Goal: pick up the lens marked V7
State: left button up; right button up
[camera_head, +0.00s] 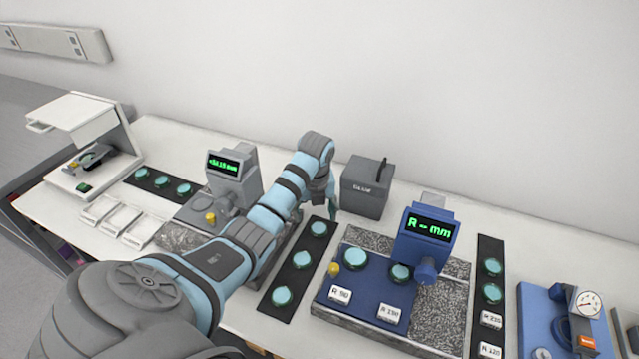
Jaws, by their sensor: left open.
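Several round teal lenses are in view, and I cannot read a V7 mark on any of them. The middle black strip holds a far lens (319,228), a middle lens (301,259) and a near lens (282,295). My left gripper (333,208) points down just beyond the far end of this strip, close to the far lens. It is small and partly hidden by its own arm; it is open, and no lens shows in it. My right gripper is out of view.
A grey box (366,190) stands right behind my left gripper. Other lenses lie on the left strip (128,181) and right strip (491,246). A dial gauge (588,303) is far right.

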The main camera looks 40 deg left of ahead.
aim_at(320, 227)
pick_arm(q)
jog(key=f, duration=0.2)
jog(key=w+f, duration=0.1)
jog(key=f, duration=0.1)
jog(key=w+f+b, duration=0.1)
jog(key=f, duration=0.1)
jog(key=shift+f, duration=0.4)
jog(key=shift+s+r, duration=0.1)
jog(key=shift+r, duration=0.05)
jog(key=shift+s, duration=0.1)
jog(key=shift+c, duration=1.2)
jog(key=c, duration=1)
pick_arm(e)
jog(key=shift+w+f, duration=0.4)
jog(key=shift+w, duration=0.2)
pick_arm(q)
jog(key=shift+c, duration=0.2)
